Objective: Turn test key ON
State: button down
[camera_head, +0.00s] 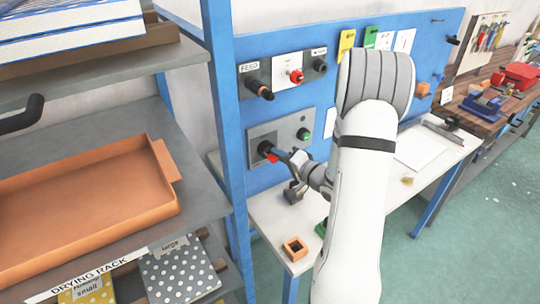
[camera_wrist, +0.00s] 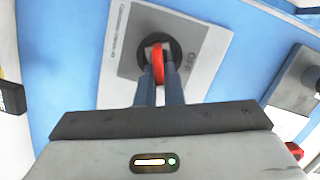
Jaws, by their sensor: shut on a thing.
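The test key has a red handle (camera_wrist: 158,64) and sits in a round black lock on a grey panel plate (camera_wrist: 194,84). The plate carries an "OFF" label beside the lock in the wrist view. In the head view the red key (camera_head: 272,157) shows at the lower panel plate (camera_head: 256,140). My gripper (camera_wrist: 159,82) is at the key with its two dark fingers closed on the red handle. It also shows in the head view (camera_head: 277,155), reaching in from the right. The fingers hide part of the key and lock.
A green button (camera_head: 303,133) is on the same plate. Above are a FEED knob (camera_head: 259,87) and a red button (camera_head: 296,76). A blue rack post (camera_head: 229,140) stands close on the left, beside an orange tray (camera_head: 150,230). Small blocks lie on the white bench (camera_head: 268,212) below.

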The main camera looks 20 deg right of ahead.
jog(key=shift+f+m+p, duration=0.2)
jog(key=shift+m+p, duration=0.25)
jog(key=shift+m, duration=0.65)
jog(key=m+p, duration=0.1)
jog(key=m, duration=0.2)
jog(key=shift+f+t, duration=0.2)
jog(key=shift+t, duration=0.2)
jog(key=c, duration=1.6)
grip_release()
jog(key=shift+o, duration=0.2)
jog(key=shift+y, duration=0.4)
jog(key=v, duration=0.2)
jog(key=a+v, duration=0.1)
jog(key=v, duration=0.2)
jog(key=shift+s+r, duration=0.1)
jog(key=shift+s, duration=0.05)
